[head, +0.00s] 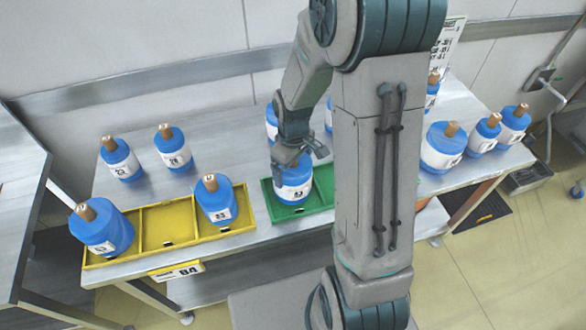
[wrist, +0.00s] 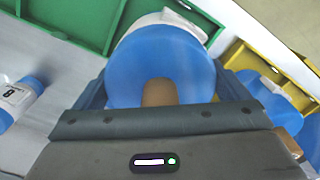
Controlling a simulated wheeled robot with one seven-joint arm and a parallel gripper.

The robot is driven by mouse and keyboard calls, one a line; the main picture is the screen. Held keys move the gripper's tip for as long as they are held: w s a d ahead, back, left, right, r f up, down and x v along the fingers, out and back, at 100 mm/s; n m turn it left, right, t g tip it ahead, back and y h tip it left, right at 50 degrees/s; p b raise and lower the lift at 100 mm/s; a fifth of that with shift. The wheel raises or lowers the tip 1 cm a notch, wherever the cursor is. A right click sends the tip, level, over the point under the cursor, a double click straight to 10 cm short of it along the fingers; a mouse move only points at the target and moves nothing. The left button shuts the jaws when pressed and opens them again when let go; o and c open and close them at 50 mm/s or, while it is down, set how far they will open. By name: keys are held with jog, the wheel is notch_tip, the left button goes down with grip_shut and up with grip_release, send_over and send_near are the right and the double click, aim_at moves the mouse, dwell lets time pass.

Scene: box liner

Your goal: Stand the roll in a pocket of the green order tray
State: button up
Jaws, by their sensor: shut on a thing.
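The roll (head: 292,182) is a blue cylinder with a white label and a brown core peg on top. It is upright at the left part of the green order tray (head: 318,203). My gripper (head: 297,158) is above it with its jaws shut on the roll. In the wrist view the roll (wrist: 160,65) fills the space between the jaws, and the green tray (wrist: 75,22) shows beside and beyond it. I cannot tell whether the roll's base touches the pocket floor. My arm hides the right part of the tray in the head view.
A yellow tray (head: 152,228) left of the green one holds two blue rolls, with an empty pocket between them. Several other blue rolls stand on the table, including a pair at the back left (head: 175,147) and a group at the right (head: 443,146).

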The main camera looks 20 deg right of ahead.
jog(key=shift+f, duration=1.05)
jog(key=shift+f, duration=0.1)
jog(key=shift+f, duration=0.15)
jog(key=o, duration=1.7)
notch_tip(320, 180, up, 12)
jog(key=shift+r, duration=0.25)
jog(key=s+r+m+t, duration=0.3)
jog(key=s+r+m, duration=0.3)
jog(key=s, duration=0.8)
notch_tip(320, 180, up, 3)
jog(key=shift+s+r+m+t, duration=0.2)
jog(key=shift+m+t, duration=0.1)
jog(key=shift+m, duration=0.1)
